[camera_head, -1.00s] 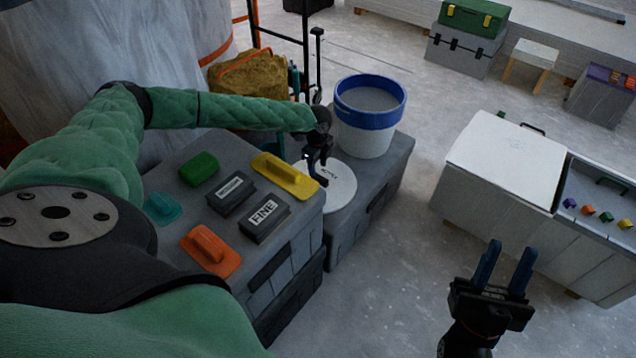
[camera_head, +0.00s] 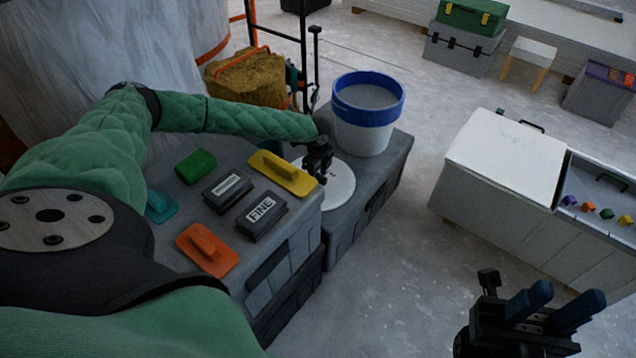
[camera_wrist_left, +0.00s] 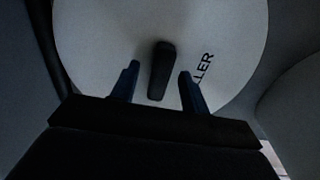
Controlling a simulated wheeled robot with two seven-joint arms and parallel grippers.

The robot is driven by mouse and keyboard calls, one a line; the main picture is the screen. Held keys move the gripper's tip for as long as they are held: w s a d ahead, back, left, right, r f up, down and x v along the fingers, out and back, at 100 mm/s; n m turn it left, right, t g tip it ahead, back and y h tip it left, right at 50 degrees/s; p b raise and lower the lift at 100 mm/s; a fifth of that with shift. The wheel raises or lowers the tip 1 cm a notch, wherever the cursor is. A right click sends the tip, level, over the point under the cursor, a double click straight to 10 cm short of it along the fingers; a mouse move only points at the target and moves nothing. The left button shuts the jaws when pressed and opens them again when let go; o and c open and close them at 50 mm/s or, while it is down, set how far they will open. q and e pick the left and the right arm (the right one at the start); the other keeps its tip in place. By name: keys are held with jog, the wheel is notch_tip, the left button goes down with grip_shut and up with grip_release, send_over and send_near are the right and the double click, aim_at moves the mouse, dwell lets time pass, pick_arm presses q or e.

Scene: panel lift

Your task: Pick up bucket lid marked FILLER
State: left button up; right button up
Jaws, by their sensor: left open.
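The bucket lid, a white disc (camera_head: 341,186), lies on the grey box beside the bucket. In the left wrist view the lid (camera_wrist_left: 100,40) shows a dark upright handle (camera_wrist_left: 161,70) and the letters "LLER"; the rest of the word is hidden. My left gripper (camera_head: 319,172) is over the lid. In the left wrist view its open fingers (camera_wrist_left: 157,84) stand on either side of the handle, with gaps, not closed on it. My right gripper (camera_head: 556,308) is open and empty over the floor at lower right.
A white bucket with a blue rim (camera_head: 365,134) stands right behind the lid. A yellow float (camera_head: 283,173), black blocks, one marked FINE (camera_head: 262,214), and an orange float (camera_head: 207,250) lie on the nearer grey box. A white-lidded chest (camera_head: 506,155) stands right, with clear floor between.

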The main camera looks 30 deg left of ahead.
pick_arm(q)
jog(key=shift+f, duration=0.1)
grip_shut()
dwell(0.3)
